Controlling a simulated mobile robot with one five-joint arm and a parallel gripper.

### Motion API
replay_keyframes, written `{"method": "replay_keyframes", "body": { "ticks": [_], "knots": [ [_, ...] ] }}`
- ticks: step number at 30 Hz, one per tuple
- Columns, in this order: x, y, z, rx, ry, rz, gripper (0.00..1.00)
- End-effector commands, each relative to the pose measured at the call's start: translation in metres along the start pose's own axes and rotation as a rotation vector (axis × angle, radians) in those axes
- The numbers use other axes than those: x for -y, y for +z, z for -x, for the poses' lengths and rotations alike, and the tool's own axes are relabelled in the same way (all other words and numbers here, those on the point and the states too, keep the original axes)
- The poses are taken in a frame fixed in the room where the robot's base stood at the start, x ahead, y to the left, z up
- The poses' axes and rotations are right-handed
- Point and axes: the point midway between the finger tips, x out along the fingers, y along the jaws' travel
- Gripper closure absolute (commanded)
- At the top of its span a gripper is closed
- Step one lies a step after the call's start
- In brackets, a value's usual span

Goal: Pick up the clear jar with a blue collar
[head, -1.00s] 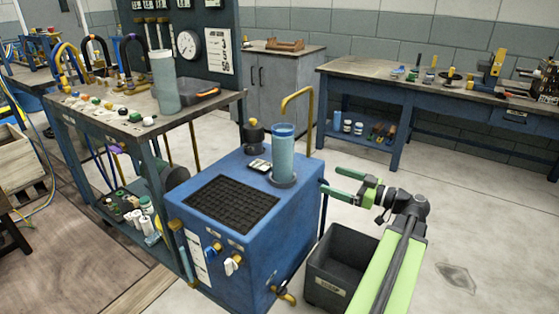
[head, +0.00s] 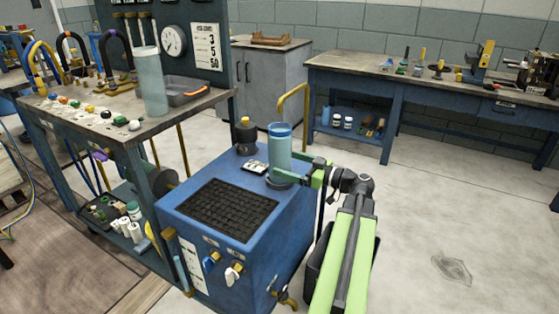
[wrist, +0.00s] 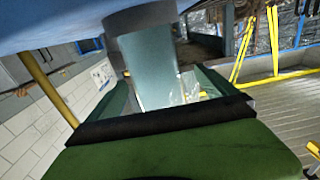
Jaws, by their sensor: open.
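The clear jar with a blue collar (head: 279,152) stands upright in a dark round seat on top of the blue machine (head: 262,234). In the wrist view the jar (wrist: 150,65) shows as a pale see-through cylinder between my green fingers. My gripper (head: 287,176) is open at the jar's lower part, just above the machine top, with a finger on either side of the jar. I cannot tell whether the fingers touch it.
A similar clear jar (head: 151,85) stands on the workbench at left, near a grey tray (head: 183,92). A dark knob with a yellow top (head: 246,138) and a brass pipe (head: 293,105) stand close behind the jar. Open floor lies to the right.

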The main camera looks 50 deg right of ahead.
Motion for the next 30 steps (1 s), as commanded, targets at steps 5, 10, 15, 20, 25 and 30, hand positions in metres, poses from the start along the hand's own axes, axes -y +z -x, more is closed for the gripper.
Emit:
{"method": "replay_keyframes", "body": {
  "ticks": [5, 10, 15, 20, 25, 30],
  "knots": [
    [-0.002, 0.0, -0.017, 0.0, 0.002, 0.0, 0.04],
    [-0.003, -0.001, -0.02, 0.0, 0.004, 0.0, 0.04],
    [-0.007, -0.004, -0.042, 0.0, 0.001, 0.0, 0.04],
    [-0.008, -0.004, -0.067, 0.0, 0.003, 0.0, 0.04],
    [-0.007, -0.004, -0.069, 0.0, 0.005, 0.0, 0.04],
    [-0.007, -0.004, -0.068, 0.0, 0.005, 0.0, 0.21]
  ]
}}
